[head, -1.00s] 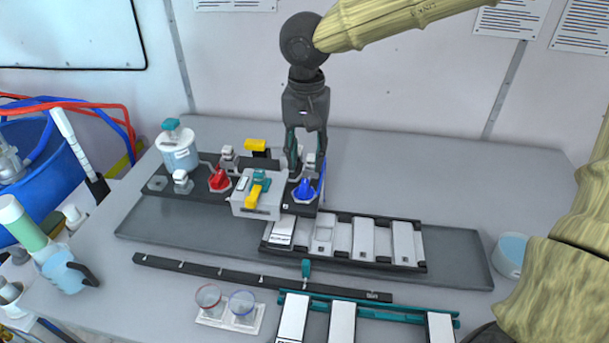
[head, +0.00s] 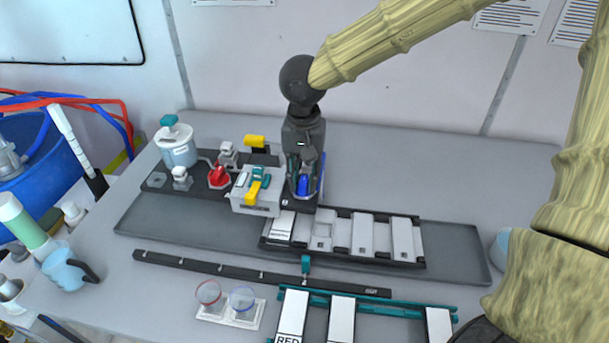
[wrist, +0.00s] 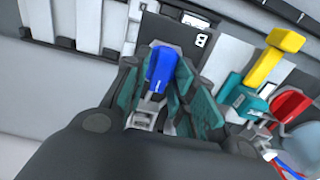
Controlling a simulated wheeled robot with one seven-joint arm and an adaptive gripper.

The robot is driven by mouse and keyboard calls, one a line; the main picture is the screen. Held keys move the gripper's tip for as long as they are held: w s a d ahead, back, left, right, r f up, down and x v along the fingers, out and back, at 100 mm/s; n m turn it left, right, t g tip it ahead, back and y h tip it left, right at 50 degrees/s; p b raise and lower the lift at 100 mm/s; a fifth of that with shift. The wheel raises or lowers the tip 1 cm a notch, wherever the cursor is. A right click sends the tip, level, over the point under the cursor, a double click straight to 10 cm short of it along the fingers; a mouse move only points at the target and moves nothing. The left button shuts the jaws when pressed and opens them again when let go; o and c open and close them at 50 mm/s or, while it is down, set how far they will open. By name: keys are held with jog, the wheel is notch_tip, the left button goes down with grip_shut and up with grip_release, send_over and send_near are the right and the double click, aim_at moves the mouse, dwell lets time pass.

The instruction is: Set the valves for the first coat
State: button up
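The blue valve handle (head: 304,186) is on the black plate right of the grey box (head: 262,205). My gripper (head: 305,188) has come down over it from above. In the wrist view the blue handle (wrist: 160,68) lies between my teal finger pads (wrist: 158,92), which stand apart with a gap visible. Contact is hard to tell. The red valve handle (head: 219,175) is to the left and also shows in the wrist view (wrist: 290,104). The yellow lever (head: 256,187) with its teal part (head: 261,176) is on the grey box.
A clear jar with a teal cap (head: 178,145) stands at the back left. A rack of white cards (head: 363,236) lies right of the valves. Two small cups (head: 242,302) and a teal-edged card rack (head: 390,312) are in front. The table at the back right is clear.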

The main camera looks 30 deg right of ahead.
grip_shut()
jog(key=shift+r+p, duration=0.15)
jog(key=shift+p, duration=0.35)
jog(key=shift+r+m+p, duration=0.15)
jog(key=shift+m+p, duration=0.55)
jog(key=shift+p, duration=0.1)
jog(key=m+p, duration=0.2)
jog(key=p, duration=0.1)
jog(key=shift+s+d, duration=0.1)
jog(key=m+p, duration=0.4)
jog(key=p, duration=0.1)
jog(key=shift+m, duration=0.4)
jog(key=m+p, duration=0.4)
jog(key=m, duration=0.1)
jog(key=shift+s+f, duration=0.2)
jog(key=m, duration=0.4)
jog(key=shift+f+p, duration=0.1)
jog(key=shift+p, duration=0.2)
jog(key=shift+m, duration=0.5)
